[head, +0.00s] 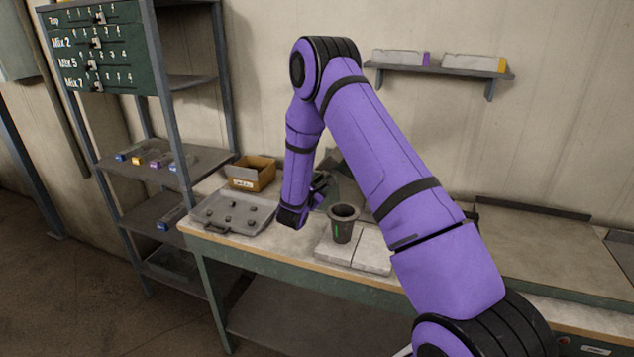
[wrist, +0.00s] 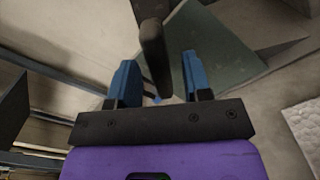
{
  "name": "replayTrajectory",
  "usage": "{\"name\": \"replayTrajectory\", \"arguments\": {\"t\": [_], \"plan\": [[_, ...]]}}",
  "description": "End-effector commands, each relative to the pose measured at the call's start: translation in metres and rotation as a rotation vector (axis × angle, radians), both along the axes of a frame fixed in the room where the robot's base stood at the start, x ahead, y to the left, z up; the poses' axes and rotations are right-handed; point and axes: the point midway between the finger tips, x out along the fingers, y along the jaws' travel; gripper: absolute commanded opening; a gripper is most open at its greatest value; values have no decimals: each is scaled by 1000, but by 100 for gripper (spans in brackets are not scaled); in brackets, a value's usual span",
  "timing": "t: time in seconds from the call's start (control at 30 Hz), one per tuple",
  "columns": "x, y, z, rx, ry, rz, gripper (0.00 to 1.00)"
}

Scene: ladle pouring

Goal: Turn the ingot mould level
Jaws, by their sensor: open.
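My gripper (wrist: 159,75) is open in the wrist view, with its two blue fingers apart. A dark upright bar (wrist: 153,50) stands in line with the gap between the fingers; I cannot tell whether it reaches between them. Beyond it is a grey-green slanted plate (wrist: 215,45) with dark edges. These may be parts of the ingot mould, but I cannot tell for sure. In the head view my gripper (head: 318,190) is low over the bench, left of the dark crucible (head: 343,228). Behind my arm a grey-green shape is mostly hidden, so its tilt is unclear.
The crucible stands on pale tiles (head: 372,252). A grey tray (head: 205,222) with several dark lumps lies at the bench's left, in front of a cardboard box (head: 262,180). A shelf rack (head: 165,160) stands left. A wall shelf (head: 440,70) hangs above; the bench's right is largely clear.

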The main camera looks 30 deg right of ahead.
Motion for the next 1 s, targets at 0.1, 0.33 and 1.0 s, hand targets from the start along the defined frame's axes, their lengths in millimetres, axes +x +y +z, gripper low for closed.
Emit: {"name": "replayTrajectory", "arguments": {"t": [0.1,0.33,1.0], "plan": [[6,-8,0,1,-1,0,45],[10,-13,0,0,0,0,45],[10,-9,0,-10,11,1,0]]}}
